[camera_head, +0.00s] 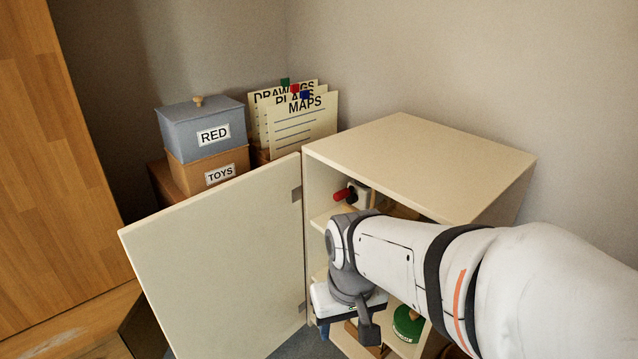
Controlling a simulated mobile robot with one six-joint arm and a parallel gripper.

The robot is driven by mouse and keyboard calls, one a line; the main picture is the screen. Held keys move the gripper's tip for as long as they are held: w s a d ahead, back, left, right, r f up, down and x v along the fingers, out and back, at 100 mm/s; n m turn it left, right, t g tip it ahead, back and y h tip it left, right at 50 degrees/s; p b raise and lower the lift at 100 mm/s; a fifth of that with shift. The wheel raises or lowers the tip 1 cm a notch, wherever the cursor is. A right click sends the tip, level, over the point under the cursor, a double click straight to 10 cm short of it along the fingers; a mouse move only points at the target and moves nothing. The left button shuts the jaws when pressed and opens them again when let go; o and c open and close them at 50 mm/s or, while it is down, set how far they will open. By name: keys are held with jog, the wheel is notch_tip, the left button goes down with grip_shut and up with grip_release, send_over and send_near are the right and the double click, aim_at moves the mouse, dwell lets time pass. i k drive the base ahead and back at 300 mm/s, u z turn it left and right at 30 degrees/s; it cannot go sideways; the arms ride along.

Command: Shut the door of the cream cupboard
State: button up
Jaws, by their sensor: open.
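The cream cupboard (420,158) stands against the wall at the right of the head view. Its door (225,268) is swung wide open to the left, hinged on the cupboard's left front edge, with its inner face towards me. My gripper (362,335) is in front of the open cupboard, to the right of the door and apart from it as far as I can see. It points downward and is open, and I see nothing held in it. My arm hides much of the cupboard's front and right side.
Inside the cupboard are a red-handled item (344,194) on the upper shelf and a green round item (407,324) lower down. Behind the door stand a blue-grey box (202,127), a TOYS box (208,172) and paper folders (303,128). A wooden panel (50,160) stands at the left.

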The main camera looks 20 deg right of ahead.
aim_at(221, 269)
jog(key=z, duration=2.4)
jog(key=k, duration=1.45)
jog(key=u, duration=1.55)
jog(key=i, duration=0.5)
jog(key=u, duration=0.05)
